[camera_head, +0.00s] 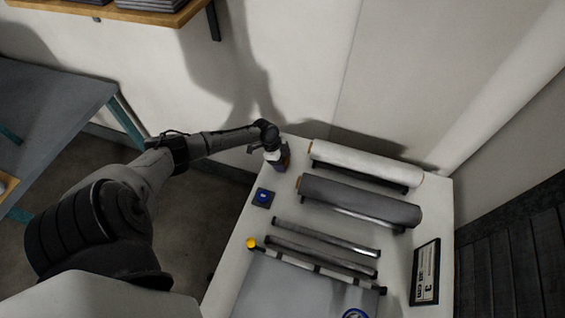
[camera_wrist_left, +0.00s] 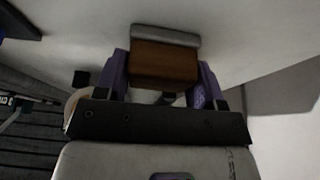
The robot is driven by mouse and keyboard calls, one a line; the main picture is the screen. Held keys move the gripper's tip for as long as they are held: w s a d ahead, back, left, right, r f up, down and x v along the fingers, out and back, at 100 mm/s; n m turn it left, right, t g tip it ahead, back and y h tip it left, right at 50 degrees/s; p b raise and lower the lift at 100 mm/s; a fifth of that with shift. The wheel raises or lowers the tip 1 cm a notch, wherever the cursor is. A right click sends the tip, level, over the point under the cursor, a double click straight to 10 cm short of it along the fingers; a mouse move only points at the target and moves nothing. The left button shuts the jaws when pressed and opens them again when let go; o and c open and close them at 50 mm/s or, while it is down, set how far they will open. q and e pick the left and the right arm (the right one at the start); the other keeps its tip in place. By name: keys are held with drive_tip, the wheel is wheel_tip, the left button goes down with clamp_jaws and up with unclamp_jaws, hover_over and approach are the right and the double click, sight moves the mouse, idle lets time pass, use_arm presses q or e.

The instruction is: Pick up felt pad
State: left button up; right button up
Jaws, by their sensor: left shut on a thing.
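My left gripper (camera_head: 277,160) is over the far left corner of the white table (camera_head: 232,262). In the left wrist view, its purple fingers (camera_wrist_left: 163,75) are closed on the two sides of a brown block with a grey layer along its far edge, which I take to be the felt pad (camera_wrist_left: 165,62). The pad is hard to make out in the head view, as the gripper and wrist cover it. I cannot tell whether it still touches the table. My right gripper is not in view.
A white roll (camera_head: 365,163) and a grey roll (camera_head: 360,201) lie on the table right of the gripper. A blue button box (camera_head: 263,197), metal bars (camera_head: 325,236), a yellow knob (camera_head: 251,243) and a black-framed panel (camera_head: 425,272) are nearer. A wall stands behind.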

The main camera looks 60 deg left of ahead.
use_arm(q)
drive_tip(key=shift+r, duration=0.1)
wheel_tip(320, 180, up, 10)
drive_tip(key=shift+f+p, duration=0.1)
drive_tip(key=shift+p, duration=0.35)
